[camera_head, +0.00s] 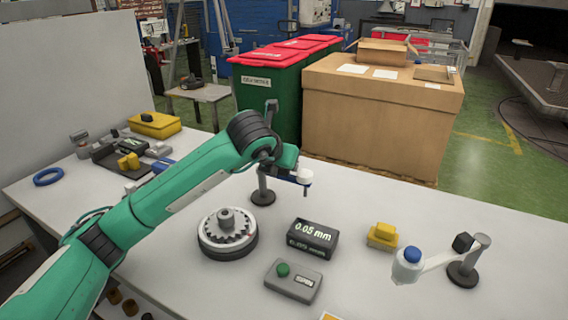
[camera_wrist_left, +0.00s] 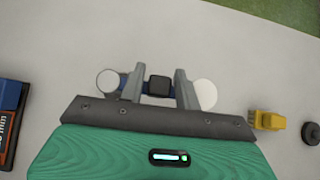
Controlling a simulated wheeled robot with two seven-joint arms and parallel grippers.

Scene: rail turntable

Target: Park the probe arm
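A small post stand (camera_head: 263,190) with a dark round base stands behind the geared turntable (camera_head: 228,234). A blue arm extends right from its top, with a small tip (camera_head: 306,188) hanging at its end; this looks like the probe arm, mostly hidden by my gripper. My left gripper (camera_head: 300,172) is at this arm. In the left wrist view my two fingers (camera_wrist_left: 160,88) straddle a black block (camera_wrist_left: 160,85) on the blue bar, with narrow gaps showing at both sides. A round pale disc (camera_wrist_left: 206,94) shows beside the right finger. My right gripper is not in view.
A 0.05 mm display (camera_head: 313,238), a green-button box (camera_head: 293,281) and a yellow block (camera_head: 382,236) lie right of the turntable. A second stand (camera_head: 466,268) holds a white arm with a blue-capped head (camera_head: 408,264). A blue ring (camera_head: 48,177) lies far left.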

